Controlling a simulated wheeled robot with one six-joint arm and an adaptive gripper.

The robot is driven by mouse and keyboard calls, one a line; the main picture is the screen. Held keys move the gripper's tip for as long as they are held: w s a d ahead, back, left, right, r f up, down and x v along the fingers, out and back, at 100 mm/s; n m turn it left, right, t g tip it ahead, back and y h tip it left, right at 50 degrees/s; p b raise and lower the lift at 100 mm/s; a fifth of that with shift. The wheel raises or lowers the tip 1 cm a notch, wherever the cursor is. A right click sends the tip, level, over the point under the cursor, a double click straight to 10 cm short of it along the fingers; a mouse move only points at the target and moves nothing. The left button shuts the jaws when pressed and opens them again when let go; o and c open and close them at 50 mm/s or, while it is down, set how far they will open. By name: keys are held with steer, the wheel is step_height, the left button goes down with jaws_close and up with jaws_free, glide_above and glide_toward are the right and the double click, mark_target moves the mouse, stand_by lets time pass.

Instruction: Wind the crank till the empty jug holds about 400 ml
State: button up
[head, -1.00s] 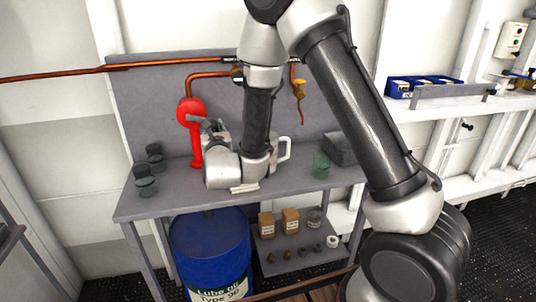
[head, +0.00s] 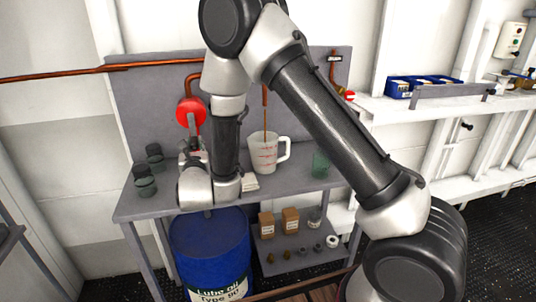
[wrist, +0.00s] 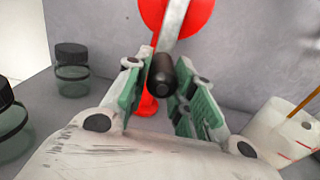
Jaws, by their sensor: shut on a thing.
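The red crank pump (head: 191,112) stands at the back of the bench, left of my arm. Its black crank knob (wrist: 161,76) sits between the green-padded fingers of my gripper (wrist: 160,98), which is shut on it. The knob is below the red disc in the wrist view. The white jug (head: 263,155) with red marks stands upright on the bench, right of my gripper. The jug also shows at the right edge of the wrist view (wrist: 278,133). Its liquid level is not readable.
Dark-lidded jars (head: 145,182) stand on the bench (head: 168,204) at left. A green glass (head: 320,165) stands right of the jug. A blue drum (head: 208,245) is below the bench, beside a low shelf with boxes. Blue bins (head: 425,83) sit on the right shelf.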

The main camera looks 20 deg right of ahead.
steer(key=a+r, duration=0.5)
steer(key=a, duration=0.2)
stand_by(0.5)
steer(key=shift+a, duration=0.2)
stand_by(0.6)
steer(key=o, duration=0.8)
steer(key=shift+a, duration=0.1)
steer(key=o, duration=1.2)
steer(key=shift+w, duration=0.1)
steer(key=shift+d, duration=0.2)
